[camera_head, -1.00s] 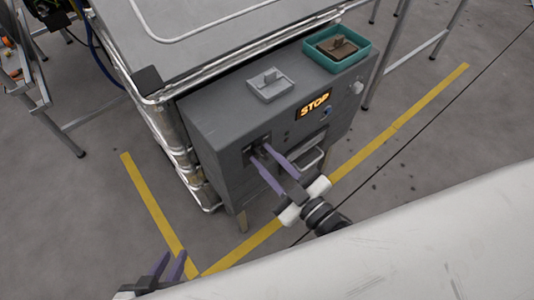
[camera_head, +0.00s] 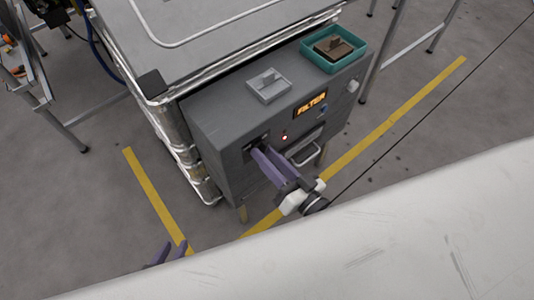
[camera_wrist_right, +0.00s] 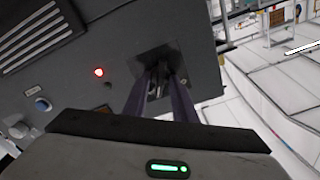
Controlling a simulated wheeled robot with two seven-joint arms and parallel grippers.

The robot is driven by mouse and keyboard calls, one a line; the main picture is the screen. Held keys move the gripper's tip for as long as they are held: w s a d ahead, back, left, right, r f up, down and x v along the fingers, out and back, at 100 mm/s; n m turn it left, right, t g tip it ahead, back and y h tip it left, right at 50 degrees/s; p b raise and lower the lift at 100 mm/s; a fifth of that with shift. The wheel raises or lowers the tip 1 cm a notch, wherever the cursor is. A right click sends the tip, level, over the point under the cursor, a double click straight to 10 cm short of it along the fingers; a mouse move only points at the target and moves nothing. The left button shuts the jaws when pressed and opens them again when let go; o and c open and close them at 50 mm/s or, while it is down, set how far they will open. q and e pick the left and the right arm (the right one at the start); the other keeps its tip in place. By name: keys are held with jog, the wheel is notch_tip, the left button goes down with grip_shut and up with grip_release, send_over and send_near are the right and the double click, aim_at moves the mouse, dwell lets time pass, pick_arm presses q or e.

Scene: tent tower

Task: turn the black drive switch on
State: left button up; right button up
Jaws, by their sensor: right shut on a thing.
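The black drive switch (camera_wrist_right: 158,82) sits in a dark recessed plate on the front of the grey control box (camera_head: 215,125). My right gripper (camera_head: 256,150) reaches the switch, and its purple fingers are shut on it; in the right wrist view the fingertips (camera_wrist_right: 160,77) lie on either side of it. The fingers hide most of the switch in the head view. The display (camera_head: 311,103) on the box reads FILTER. A red lamp (camera_head: 285,137) glows beside the switch. My left gripper (camera_head: 171,251) shows only its purple fingertips, apart and empty, at the lower left.
A grey tray (camera_head: 269,92) and a teal tray (camera_head: 362,50) holding a brown piece sit on the box top. A metal-framed table (camera_head: 215,40) stands behind the box. A blue button (camera_wrist_right: 42,104) and a handle (camera_head: 308,148) are on its front. Yellow lines (camera_head: 400,115) mark the open floor.

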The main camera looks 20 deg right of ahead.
jog(key=shift+f+m, duration=0.1)
jog(key=shift+m, duration=1.5)
pick_arm(q)
jog(key=shift+r, duration=0.1)
pick_arm(e)
jog(key=o, duration=0.7)
jog(key=shift+c, duration=0.2)
